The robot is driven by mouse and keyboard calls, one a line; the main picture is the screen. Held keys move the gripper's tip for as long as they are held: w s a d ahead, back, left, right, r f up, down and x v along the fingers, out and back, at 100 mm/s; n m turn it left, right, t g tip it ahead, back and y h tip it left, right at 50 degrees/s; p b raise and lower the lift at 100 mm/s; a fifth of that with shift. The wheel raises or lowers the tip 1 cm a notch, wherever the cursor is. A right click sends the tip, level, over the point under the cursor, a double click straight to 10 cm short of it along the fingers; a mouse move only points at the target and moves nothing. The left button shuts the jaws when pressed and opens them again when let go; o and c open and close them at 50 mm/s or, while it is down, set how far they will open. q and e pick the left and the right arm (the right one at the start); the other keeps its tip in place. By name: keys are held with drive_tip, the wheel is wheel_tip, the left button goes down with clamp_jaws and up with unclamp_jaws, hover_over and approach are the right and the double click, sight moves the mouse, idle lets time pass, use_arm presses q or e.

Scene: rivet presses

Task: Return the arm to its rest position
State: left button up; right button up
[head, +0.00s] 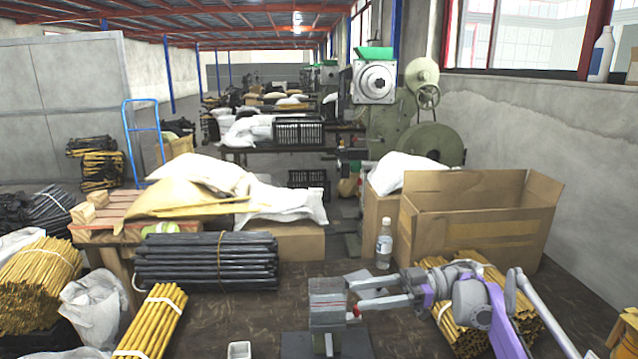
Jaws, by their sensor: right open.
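My right arm (470,300) comes in from the lower right, with purple and grey links, and reaches to the left over the dark table. My right gripper (354,297) is open at the end of it, close to the right side of a small grey block-shaped device (327,300) on a dark base. I cannot tell whether the gripper touches the device. Nothing shows held between the fingers. My left gripper is not in view.
An open cardboard box (470,230) and a clear bottle (384,245) stand behind the right arm. Bundled yellow rods (465,275) lie near the arm. Bundled black rods (205,262) lie to the left. A small white container (239,350) sits at the front. A green press (425,145) stands behind.

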drive_tip(key=w+r+m+t+h+p, duration=0.1)
drive_tip(key=w+r+m+t, duration=0.15)
drive_tip(key=r+t, duration=0.35)
drive_tip(key=w+d+r+m+t+h+p, duration=0.1)
drive_tip(key=w+r+m+t+h+p, duration=0.1)
drive_tip(key=r+m+t, duration=0.35)
drive_tip(key=w+r+m+t+h+p, duration=0.15)
drive_tip(key=r+t, duration=0.25)
drive_tip(key=t, duration=0.4)
drive_tip(key=s+d+f+m+g+h+p, duration=0.2)
drive_tip(key=s+d+f+m+h+p, duration=0.2)
drive_tip(key=s+d+f+m+h, duration=0.95)
drive_tip(key=s+a+f+n+g+p, duration=0.1)
drive_tip(key=s+a+f+g, duration=0.2)
drive_tip(key=s+f, duration=0.4)
drive_tip(key=s+a+f+n+g+p, duration=0.1)
drive_tip(key=s+f+g, duration=0.5)
drive_tip(key=s, duration=0.8)
wheel_tip(320, 180, down, 2)
drive_tip(key=shift+s+a+f+n+p, duration=0.15)
drive_tip(key=shift+a+n+p, duration=0.25)
drive_tip(key=shift+a, duration=0.85)
